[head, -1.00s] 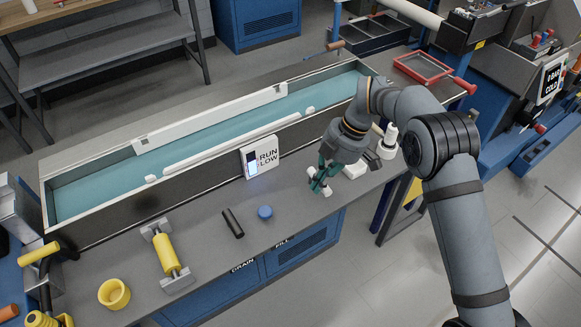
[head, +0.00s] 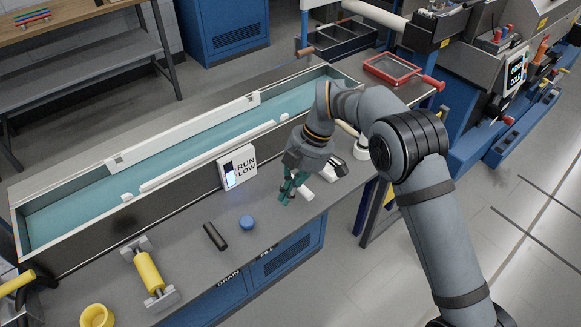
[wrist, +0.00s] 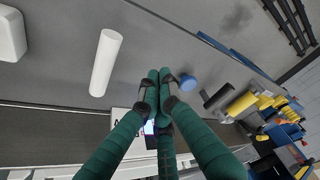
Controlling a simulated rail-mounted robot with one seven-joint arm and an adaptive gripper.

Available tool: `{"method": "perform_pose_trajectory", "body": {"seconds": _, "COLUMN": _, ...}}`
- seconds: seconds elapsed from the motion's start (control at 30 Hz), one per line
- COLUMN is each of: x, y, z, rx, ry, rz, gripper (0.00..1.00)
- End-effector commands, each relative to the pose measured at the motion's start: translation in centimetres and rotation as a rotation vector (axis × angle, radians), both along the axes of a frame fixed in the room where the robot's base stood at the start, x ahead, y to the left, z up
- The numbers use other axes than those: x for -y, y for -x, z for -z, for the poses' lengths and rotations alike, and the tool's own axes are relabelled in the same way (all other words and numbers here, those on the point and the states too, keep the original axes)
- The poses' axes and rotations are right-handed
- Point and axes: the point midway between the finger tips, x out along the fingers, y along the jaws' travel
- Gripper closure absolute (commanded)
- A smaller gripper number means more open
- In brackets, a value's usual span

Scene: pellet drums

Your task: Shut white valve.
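A white bar (head: 306,192), which looks like the white valve's handle, is on the bench top beside my gripper. In the wrist view the white bar (wrist: 105,62) lies left of my fingertips, with a gap between. A white block (wrist: 10,35) is farther left; I cannot tell if it joins the bar. My gripper (head: 289,196) points down close to the bench. In the wrist view its green fingers (wrist: 158,82) are drawn together at the tips, with nothing seen held between them. The arm hides part of the area behind.
A blue cap (head: 247,222), a black cylinder (head: 215,236) and a yellow roller (head: 149,272) lie to the left. A RUN LOW sign (head: 238,167) stands against the long trough (head: 130,212) behind. DRAIN and FILL labels mark the bench front. A red-framed tray (head: 393,69) is at the back.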

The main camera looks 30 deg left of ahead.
Motion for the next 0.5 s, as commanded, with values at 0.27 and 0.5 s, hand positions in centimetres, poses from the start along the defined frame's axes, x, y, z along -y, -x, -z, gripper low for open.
{"method": "perform_pose_trajectory", "body": {"seconds": 0.27, "x": 0.8, "y": -2.5, "z": -6.1, "rx": 0.005, "ry": -0.004, "rz": 0.006, "gripper": 1.00}}
{"method": "perform_pose_trajectory", "body": {"seconds": 0.5, "x": 1.2, "y": -3.3, "z": -8.9, "rx": 0.002, "ry": -0.002, "rz": 0.003, "gripper": 1.00}}
